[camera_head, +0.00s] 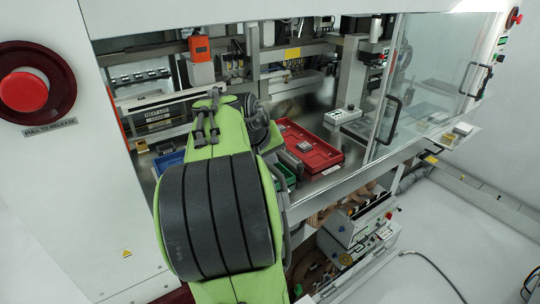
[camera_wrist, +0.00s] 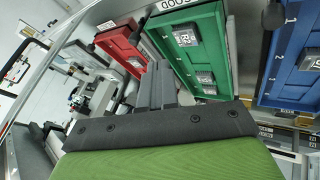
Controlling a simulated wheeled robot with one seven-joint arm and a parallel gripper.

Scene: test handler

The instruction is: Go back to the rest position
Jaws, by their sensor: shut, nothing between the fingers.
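My gripper (camera_wrist: 160,78) shows in the wrist view as dark grey fingers beyond the black wrist plate. The fingers are together, with nothing held between them. They point towards the trays, beside the left edge of a green tray (camera_wrist: 201,58). I cannot tell the gap between fingers and tray. In the head view my green arm with its dark ribbed section reaches into the machine, and the gripper is hidden behind it.
A red tray (camera_head: 322,158) lies right of my arm, a blue tray (camera_head: 168,161) left. The wrist view shows chips in the green tray and a blue tray (camera_wrist: 285,75) at right. A glass door (camera_head: 425,75) and red button (camera_head: 24,91) flank the opening.

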